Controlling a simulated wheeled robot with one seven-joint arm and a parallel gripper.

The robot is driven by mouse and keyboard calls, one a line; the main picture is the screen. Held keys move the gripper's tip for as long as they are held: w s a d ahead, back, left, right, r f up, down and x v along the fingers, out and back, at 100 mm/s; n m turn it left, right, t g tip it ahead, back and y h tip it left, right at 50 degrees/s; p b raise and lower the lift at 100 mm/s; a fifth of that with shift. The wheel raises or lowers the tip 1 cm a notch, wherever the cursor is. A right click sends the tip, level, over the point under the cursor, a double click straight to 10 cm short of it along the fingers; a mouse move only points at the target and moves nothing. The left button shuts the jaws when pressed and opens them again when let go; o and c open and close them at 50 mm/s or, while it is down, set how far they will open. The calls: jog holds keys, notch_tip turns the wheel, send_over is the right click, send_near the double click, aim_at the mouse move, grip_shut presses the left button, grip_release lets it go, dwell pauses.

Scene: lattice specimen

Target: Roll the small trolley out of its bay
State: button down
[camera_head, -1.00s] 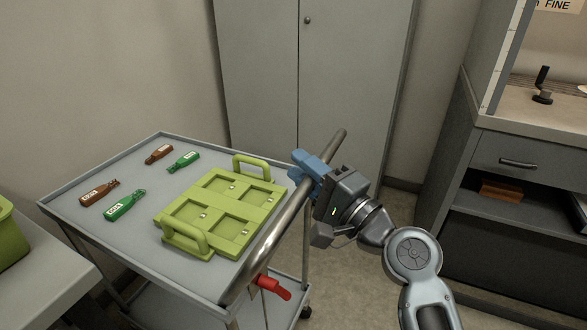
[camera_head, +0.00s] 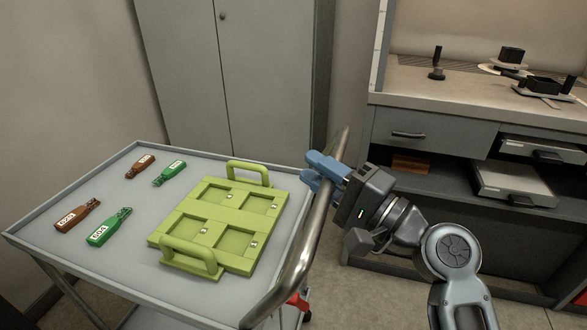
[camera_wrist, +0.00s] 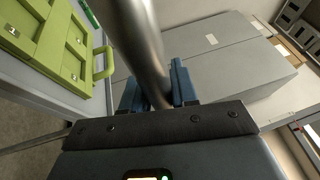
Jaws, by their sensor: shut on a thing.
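The small trolley (camera_head: 100,246) is a grey two-shelf cart at the left of the head view, with a round metal push bar (camera_head: 318,228) along its right side. My gripper (camera_head: 325,168) has its blue fingers shut on the bar near its far end. In the wrist view the bar (camera_wrist: 140,45) runs between the two blue fingers (camera_wrist: 157,88). A red lever (camera_head: 298,301) shows below the bar, mostly hidden behind it.
A green tray (camera_head: 207,233) with two handles lies on the trolley top, beside brown tags (camera_head: 78,215) and green tags (camera_head: 109,227). A tall grey cabinet (camera_head: 250,75) stands behind. A workbench (camera_head: 450,133) with drawers is at right. Some floor (camera_head: 350,295) shows between.

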jog(key=s+d, duration=0.4)
jog(key=d, duration=0.8)
jog(key=shift+s+d, duration=0.3)
jog(key=shift+f, duration=0.1)
jog(key=c, duration=1)
grip_release()
jog(key=shift+v, duration=3.9)
